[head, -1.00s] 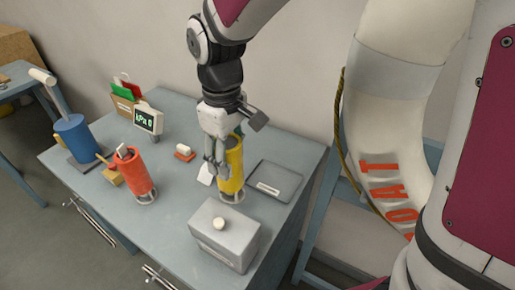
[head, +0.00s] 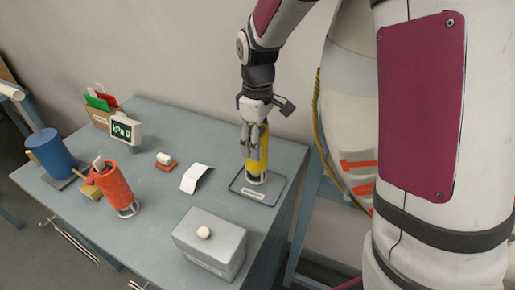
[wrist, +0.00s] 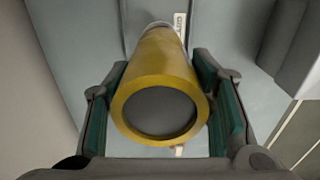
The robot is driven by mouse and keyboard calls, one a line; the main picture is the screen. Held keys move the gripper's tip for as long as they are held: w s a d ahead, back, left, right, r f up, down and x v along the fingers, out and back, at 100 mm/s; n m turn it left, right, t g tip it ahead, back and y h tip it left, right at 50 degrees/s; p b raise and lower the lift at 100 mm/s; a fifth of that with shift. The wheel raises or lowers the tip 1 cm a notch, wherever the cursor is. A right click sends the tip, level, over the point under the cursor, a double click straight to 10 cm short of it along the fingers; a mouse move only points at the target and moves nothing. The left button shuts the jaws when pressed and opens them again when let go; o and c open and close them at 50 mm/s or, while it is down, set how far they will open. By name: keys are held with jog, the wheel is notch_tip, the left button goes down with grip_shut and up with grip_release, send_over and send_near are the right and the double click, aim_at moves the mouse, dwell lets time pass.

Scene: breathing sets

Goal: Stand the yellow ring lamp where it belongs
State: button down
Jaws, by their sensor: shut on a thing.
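The yellow ring lamp (head: 263,152) is upright, with a pale wire ring at its lower end. My gripper (head: 255,150) is shut on its upper body. The lamp is over the flat grey labelled tray (head: 240,187) at the table's right side. Its ring end appears at the tray's surface, but I cannot tell whether it touches. In the wrist view the lamp (wrist: 160,75) lies between my two fingers, its round dark end towards the camera. Part of the tray's white label (wrist: 180,24) shows beyond it.
A grey box with a round knob (head: 210,243) stands in front of the tray. A bent white card (head: 196,178) lies to the left. A red-orange lamp (head: 115,188), small red block (head: 166,164), gauge (head: 126,131) and blue cylinder (head: 50,154) stand further left.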

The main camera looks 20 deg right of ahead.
jog(key=shift+w+d+f, duration=0.1)
jog(key=shift+d+f, duration=0.05)
jog(key=shift+f, duration=0.75)
jog(key=shift+w+d+f, duration=0.1)
jog(key=shift+d+f, duration=0.05)
jog(key=shift+f, duration=0.8)
jog(key=c, duration=0.7)
grip_release()
jog(key=shift+s+f, duration=0.1)
notch_tip(320, 180, up, 12)
jog(key=shift+r, duration=0.2)
